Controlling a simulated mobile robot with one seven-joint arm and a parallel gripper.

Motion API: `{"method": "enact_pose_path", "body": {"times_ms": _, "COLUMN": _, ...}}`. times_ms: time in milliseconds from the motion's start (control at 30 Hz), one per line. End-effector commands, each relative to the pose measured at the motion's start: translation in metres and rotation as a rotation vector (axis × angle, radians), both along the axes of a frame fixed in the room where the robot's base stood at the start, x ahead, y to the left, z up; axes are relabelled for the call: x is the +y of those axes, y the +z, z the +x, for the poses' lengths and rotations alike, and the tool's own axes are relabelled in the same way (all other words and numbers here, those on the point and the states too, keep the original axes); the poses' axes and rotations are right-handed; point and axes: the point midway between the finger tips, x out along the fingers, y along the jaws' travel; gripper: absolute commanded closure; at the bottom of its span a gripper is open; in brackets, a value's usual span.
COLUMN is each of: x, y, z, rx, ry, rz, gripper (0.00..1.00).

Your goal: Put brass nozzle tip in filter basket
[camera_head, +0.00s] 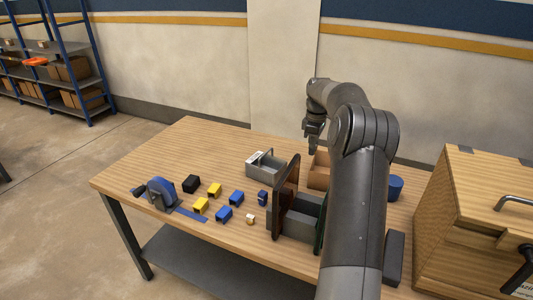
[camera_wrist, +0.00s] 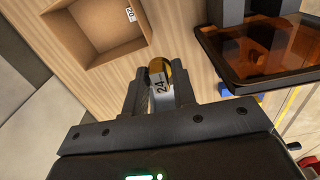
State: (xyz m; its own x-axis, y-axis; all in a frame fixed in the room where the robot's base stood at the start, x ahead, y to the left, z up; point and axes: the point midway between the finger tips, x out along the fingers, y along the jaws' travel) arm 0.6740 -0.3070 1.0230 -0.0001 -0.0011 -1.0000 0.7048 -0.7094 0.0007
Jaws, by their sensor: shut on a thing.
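My gripper (camera_wrist: 158,92) is shut on a small brass-coloured piece with a white label reading 24, the brass nozzle tip (camera_wrist: 157,66). In the head view my gripper (camera_head: 314,148) points down above the back of the table, and the piece cannot be made out there. Below it in the wrist view, a little to the left, is an open brown box (camera_wrist: 72,36) with a small label inside; it also shows in the head view (camera_head: 319,176), partly behind my arm. A grey open container with a handle (camera_head: 262,170) stands left of it. I cannot tell which is the filter basket.
A dark-framed amber panel (camera_head: 286,196) stands upright beside a grey unit (camera_head: 305,226). It shows at the right of the wrist view (camera_wrist: 265,45). The table's (camera_head: 190,140) back left is clear.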

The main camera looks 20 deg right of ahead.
Motion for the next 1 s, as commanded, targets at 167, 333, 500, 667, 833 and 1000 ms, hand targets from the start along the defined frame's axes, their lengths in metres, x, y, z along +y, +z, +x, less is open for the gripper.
{"method": "enact_pose_path", "body": {"times_ms": 167, "x": 0.022, "y": 0.004, "z": 0.015, "rx": 0.001, "ry": 0.006, "rz": 0.001, "gripper": 1.00}}
{"method": "enact_pose_path", "body": {"times_ms": 333, "x": 0.046, "y": -0.015, "z": 0.039, "rx": 0.001, "ry": 0.008, "rz": 0.003, "gripper": 1.00}}
{"method": "enact_pose_path", "body": {"times_ms": 500, "x": 0.073, "y": -0.039, "z": 0.067, "rx": 0.001, "ry": 0.007, "rz": 0.002, "gripper": 1.00}}
{"method": "enact_pose_path", "body": {"times_ms": 667, "x": 0.091, "y": -0.055, "z": 0.087, "rx": -0.001, "ry": 0.005, "rz": 0.002, "gripper": 1.00}}
{"method": "enact_pose_path", "body": {"times_ms": 833, "x": 0.098, "y": -0.062, "z": 0.095, "rx": -0.001, "ry": 0.005, "rz": 0.001, "gripper": 1.00}}
{"method": "enact_pose_path", "body": {"times_ms": 1000, "x": 0.099, "y": -0.079, "z": 0.094, "rx": 0.003, "ry": 0.004, "rz": 0.001, "gripper": 1.00}}
